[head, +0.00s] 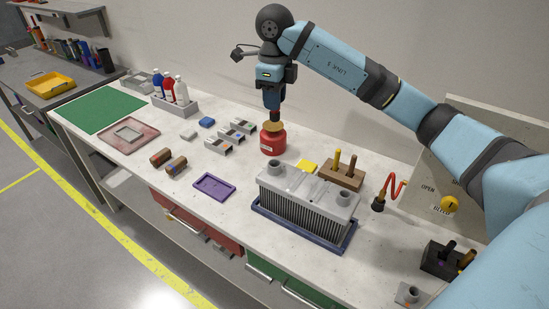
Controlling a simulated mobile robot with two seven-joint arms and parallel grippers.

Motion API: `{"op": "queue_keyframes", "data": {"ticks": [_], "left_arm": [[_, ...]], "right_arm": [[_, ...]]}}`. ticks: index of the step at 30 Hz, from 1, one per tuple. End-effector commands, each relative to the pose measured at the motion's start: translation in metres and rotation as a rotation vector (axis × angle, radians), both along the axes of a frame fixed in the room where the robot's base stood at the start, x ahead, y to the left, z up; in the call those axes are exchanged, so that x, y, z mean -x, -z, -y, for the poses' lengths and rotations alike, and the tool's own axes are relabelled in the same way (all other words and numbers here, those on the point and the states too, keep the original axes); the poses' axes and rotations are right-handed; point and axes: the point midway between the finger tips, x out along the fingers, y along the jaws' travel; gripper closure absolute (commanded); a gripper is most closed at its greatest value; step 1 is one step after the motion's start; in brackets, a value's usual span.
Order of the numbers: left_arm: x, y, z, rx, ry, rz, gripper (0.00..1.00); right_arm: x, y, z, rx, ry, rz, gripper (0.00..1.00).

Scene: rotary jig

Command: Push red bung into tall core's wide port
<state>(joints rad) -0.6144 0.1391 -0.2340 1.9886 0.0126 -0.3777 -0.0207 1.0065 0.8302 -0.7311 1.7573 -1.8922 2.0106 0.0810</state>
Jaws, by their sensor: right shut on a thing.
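The grey finned core (305,211) stands in a dark blue tray (340,247) at the right middle of the bench. Two round ports rise from its top, one at the far left end (274,168) and one at the near right end (344,197); I cannot tell for sure which is wider. My left gripper is out of view.
A purple tray (214,186), small grey blocks and brown cylinders lie to the left. A tilted panel stands behind at right.

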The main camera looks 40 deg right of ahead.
Motion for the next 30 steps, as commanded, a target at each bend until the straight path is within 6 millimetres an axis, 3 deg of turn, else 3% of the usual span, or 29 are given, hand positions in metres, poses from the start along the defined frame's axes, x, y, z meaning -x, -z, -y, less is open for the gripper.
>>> {"op": "queue_keyframes", "data": {"ticks": [3,12,30], "left_arm": [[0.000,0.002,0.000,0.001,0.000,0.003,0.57],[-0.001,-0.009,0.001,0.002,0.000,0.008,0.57],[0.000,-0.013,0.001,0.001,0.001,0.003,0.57]], "right_arm": [[0.001,0.035,-0.001,-0.003,-0.002,-0.007,0.99],[0.001,0.104,0.000,-0.001,-0.001,-0.004,0.99],[0.000,0.166,0.000,0.000,-0.003,0.000,0.99]]}}
